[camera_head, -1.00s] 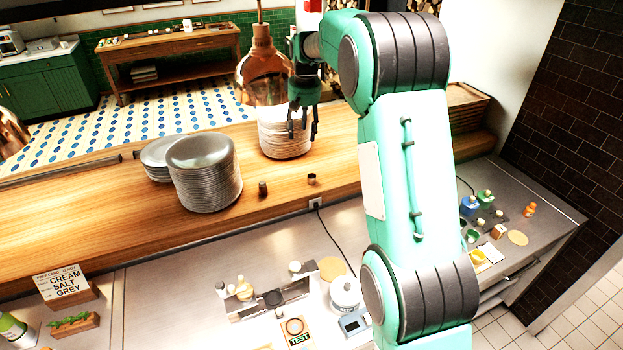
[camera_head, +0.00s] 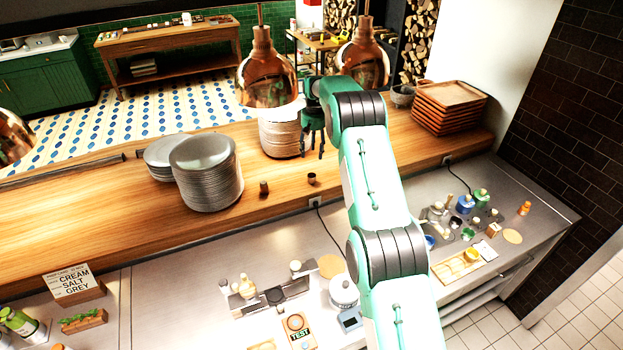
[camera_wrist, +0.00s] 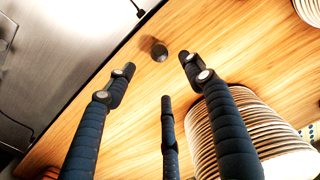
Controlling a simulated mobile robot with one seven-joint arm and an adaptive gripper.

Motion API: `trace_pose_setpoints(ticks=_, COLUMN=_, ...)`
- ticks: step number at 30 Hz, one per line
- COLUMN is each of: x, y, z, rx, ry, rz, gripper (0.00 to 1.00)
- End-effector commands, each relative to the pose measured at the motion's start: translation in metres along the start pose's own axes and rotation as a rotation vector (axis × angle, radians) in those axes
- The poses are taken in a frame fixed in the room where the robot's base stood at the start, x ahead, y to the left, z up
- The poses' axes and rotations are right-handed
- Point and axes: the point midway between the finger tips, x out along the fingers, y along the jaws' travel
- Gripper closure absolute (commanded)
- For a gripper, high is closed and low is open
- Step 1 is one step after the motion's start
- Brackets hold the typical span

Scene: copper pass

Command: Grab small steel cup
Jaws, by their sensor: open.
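The small steel cup (camera_head: 311,179) stands on the wooden pass, near its front edge. In the wrist view it is a small dark round shape (camera_wrist: 159,51), just beyond the fingertips and roughly between them. My gripper (camera_head: 313,148) is in front of the right side of a plate stack in the head view, above and apart from the cup. In the wrist view its fingers (camera_wrist: 157,72) are spread, with nothing between them. The cup's inside is too small and dark to make out.
A tall plate stack (camera_wrist: 205,125) stands close beside my right finger. A small brown object (camera_head: 263,188) stands left of the cup. More grey plates (camera_head: 208,180) stand farther left. Copper lamps (camera_head: 266,75) hang above the pass. The wood around the cup is clear.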

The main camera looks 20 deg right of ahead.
Motion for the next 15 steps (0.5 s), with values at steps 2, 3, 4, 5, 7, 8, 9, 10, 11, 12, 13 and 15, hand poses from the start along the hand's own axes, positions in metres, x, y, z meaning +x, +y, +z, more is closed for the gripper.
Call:
trace_pose_setpoints(ticks=2, x=0.0044, y=0.0026, z=-0.0018, rx=0.0, ry=-0.002, rz=-0.001, gripper=0.47)
trace_pose_setpoints(ticks=3, x=0.0064, y=0.0036, z=-0.0021, rx=0.0, ry=-0.004, rz=-0.001, gripper=0.47)
trace_pose_setpoints(ticks=4, x=0.0074, y=0.0044, z=-0.0022, rx=0.001, ry=-0.004, rz=-0.002, gripper=0.47)
trace_pose_setpoints(ticks=5, x=0.0081, y=0.0048, z=-0.0022, rx=0.001, ry=-0.005, rz=-0.002, gripper=0.47)
trace_pose_setpoints(ticks=7, x=0.0086, y=0.0049, z=-0.0023, rx=0.001, ry=-0.005, rz=-0.002, gripper=0.47)
trace_pose_setpoints(ticks=8, x=0.0085, y=0.0049, z=-0.0023, rx=0.001, ry=-0.005, rz=-0.002, gripper=0.47)
trace_pose_setpoints(ticks=9, x=0.0085, y=0.0048, z=-0.0022, rx=0.001, ry=-0.005, rz=-0.002, gripper=0.47)
trace_pose_setpoints(ticks=10, x=0.0085, y=0.0048, z=-0.0022, rx=0.001, ry=-0.005, rz=-0.002, gripper=0.47)
trace_pose_setpoints(ticks=11, x=0.0085, y=0.0047, z=-0.0022, rx=0.001, ry=-0.005, rz=-0.002, gripper=0.47)
trace_pose_setpoints(ticks=12, x=0.0085, y=0.0047, z=-0.0022, rx=0.001, ry=-0.005, rz=-0.002, gripper=0.47)
trace_pose_setpoints(ticks=13, x=0.0085, y=0.0046, z=-0.0022, rx=0.001, ry=-0.005, rz=-0.002, gripper=0.47)
trace_pose_setpoints(ticks=15, x=0.0091, y=0.0045, z=-0.0022, rx=0.001, ry=-0.005, rz=-0.002, gripper=0.47)
